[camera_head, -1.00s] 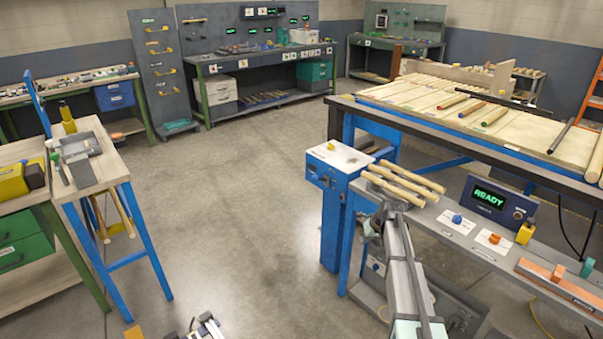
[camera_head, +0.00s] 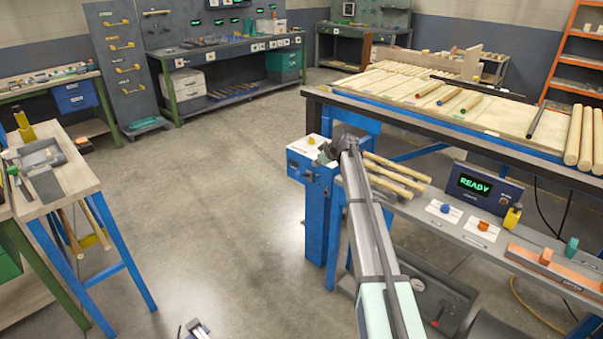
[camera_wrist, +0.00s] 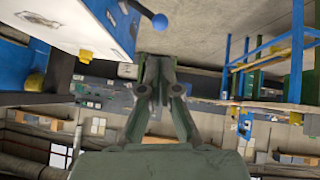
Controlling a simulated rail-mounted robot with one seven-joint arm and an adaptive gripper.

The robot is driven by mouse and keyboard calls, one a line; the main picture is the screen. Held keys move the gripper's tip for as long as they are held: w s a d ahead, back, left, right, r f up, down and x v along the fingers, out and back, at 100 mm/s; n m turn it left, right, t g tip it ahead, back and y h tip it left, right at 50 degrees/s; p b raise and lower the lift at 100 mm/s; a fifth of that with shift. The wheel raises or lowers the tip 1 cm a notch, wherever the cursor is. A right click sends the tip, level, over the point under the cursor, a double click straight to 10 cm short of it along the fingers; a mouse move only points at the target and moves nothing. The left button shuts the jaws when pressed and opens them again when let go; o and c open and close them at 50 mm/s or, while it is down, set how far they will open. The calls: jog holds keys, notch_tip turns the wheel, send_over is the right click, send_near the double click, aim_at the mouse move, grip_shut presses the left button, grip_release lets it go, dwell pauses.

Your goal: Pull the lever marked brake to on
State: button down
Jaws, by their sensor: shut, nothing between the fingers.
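A blue cabinet with a white top (camera_head: 303,150) stands at the left end of the long bench. In the wrist view, a lever with a blue ball knob (camera_wrist: 159,22) on a dark rod sticks out from a white-faced panel (camera_wrist: 85,22). No brake or on marking is readable, so I cannot tell whether this is the brake lever. My gripper (camera_wrist: 157,78) is shut and empty, below and apart from the blue knob in that picture. In the head view, my gripper (camera_head: 328,152) is at the cabinet's right edge, partly hidden by my wrist.
Wooden rods (camera_head: 395,177) lie on the bench shelf beside my arm. A READY display (camera_head: 476,186), a blue knob (camera_head: 446,208) and an orange knob (camera_head: 483,226) are further right. A red-tipped lever (camera_head: 435,322) is below. Floor left of the cabinet is clear.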

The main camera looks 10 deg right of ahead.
aim_at(300, 175)
jog(key=p+x, duration=0.4)
jog(key=x, duration=0.9)
jog(key=shift+w, duration=0.1)
jog(key=shift+w+a+f, duration=0.2)
jog(key=shift+w+f, duration=0.05)
jog(key=shift+f, duration=0.15)
jog(key=shift+f, duration=0.1)
jog(key=shift+s+d+f+b, duration=0.1)
jog(key=shift+s+f+b, duration=0.05)
jog(key=shift+b, duration=0.2)
jog(key=shift+s+a+f+b, duration=0.15)
jog(key=shift+a+b, duration=0.1)
jog(key=shift+b, duration=0.3)
